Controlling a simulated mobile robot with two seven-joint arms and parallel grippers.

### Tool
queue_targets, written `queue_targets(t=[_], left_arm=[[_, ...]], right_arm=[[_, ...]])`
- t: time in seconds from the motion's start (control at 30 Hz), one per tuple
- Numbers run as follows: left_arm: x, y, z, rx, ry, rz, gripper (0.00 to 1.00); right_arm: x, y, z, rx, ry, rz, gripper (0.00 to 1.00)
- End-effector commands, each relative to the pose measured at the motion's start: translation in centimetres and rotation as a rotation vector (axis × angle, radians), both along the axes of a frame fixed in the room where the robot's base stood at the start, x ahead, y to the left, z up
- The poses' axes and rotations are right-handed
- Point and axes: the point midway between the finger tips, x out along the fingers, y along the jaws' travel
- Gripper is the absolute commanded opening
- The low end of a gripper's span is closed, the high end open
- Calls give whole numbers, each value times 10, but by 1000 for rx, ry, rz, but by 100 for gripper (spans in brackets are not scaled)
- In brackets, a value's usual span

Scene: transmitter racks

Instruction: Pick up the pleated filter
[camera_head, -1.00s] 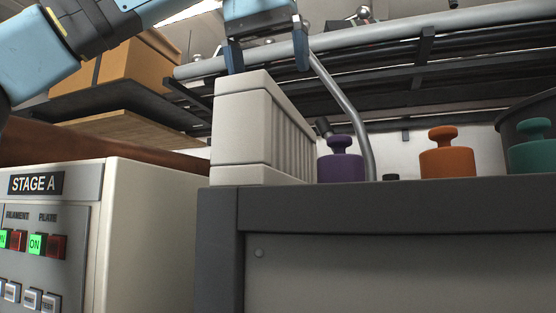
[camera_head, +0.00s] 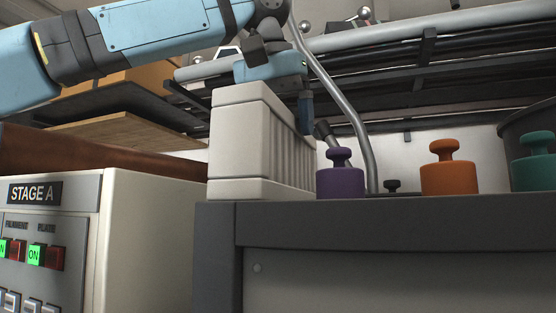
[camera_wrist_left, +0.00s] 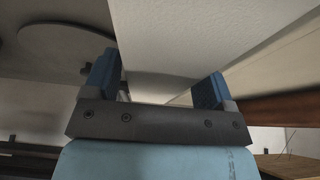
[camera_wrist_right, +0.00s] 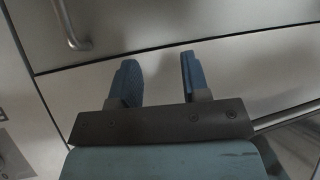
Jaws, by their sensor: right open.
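The pleated filter (camera_head: 238,145) is a pale grey-white block with ribbed sides, standing upright on the dark grey cabinet top (camera_head: 400,218). My left gripper (camera_head: 290,105) is over its top in the head view. One blue finger shows beside the ribbed right side; the other is hidden. In the left wrist view the gripper's fingers (camera_wrist_left: 155,88) are apart, with the filter's pale face (camera_wrist_left: 190,35) between them. Whether both press on it cannot be seen. My right gripper (camera_wrist_right: 163,80) is open and empty, before a grey panel with a handle.
Purple (camera_head: 340,180), orange (camera_head: 448,172) and teal (camera_head: 533,165) knobbed weights stand to the right of the filter. A bent metal pipe (camera_head: 345,95) rises close behind it. The STAGE A unit (camera_head: 150,240) is at the left. Pipes and rails (camera_head: 440,65) run behind.

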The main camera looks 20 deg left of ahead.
Motion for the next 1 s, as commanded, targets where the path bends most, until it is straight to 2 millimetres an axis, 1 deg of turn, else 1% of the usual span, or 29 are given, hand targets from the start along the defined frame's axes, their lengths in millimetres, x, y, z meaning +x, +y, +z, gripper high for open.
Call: queue_targets(t=[0.03,0.23,0.47,0.63,0.77,1.0], left_arm=[[0,0,0,0,0,0,66],[0,0,0,0,0,0,20],[0,0,1,0,-1,0,20],[0,0,9,0,-1,0,20],[0,-1,24,-3,-2,-1,20],[0,-2,68,-2,-1,-1,20]], right_arm=[[-1,0,-1,-2,2,1,43],[-2,0,-1,-3,2,4,43],[-1,1,3,0,-3,6,43],[-1,1,2,-1,-6,9,43],[-1,1,0,-8,-7,13,43],[-3,-2,2,-15,-8,22,43]])
